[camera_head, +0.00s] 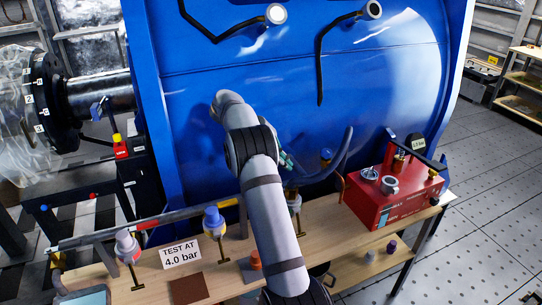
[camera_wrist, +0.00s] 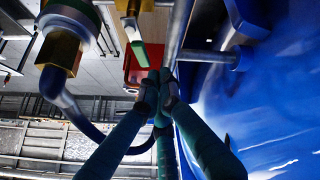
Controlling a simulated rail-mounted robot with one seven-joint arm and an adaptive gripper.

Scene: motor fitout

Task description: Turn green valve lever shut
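A green lever (camera_wrist: 140,53) shows in the upper middle of the wrist view, below a brass fitting (camera_wrist: 130,8). My gripper (camera_wrist: 160,80) has its dark green fingers drawn together at the tips. The tips are close to the lever's lower end; I cannot tell whether they touch it. Nothing shows between them. In the head view only a bit of my gripper (camera_head: 287,161) shows beside my arm, in front of the blue tank, and I cannot make out the lever there.
A blue tank (camera_head: 300,90) fills the back and stands close on the right in the wrist view. A curved hose (camera_head: 335,165) and a red test unit (camera_head: 390,200) are right of my arm. The wooden bench (camera_head: 345,245) holds gauges and a "TEST AT 4.0 bar" sign (camera_head: 180,254).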

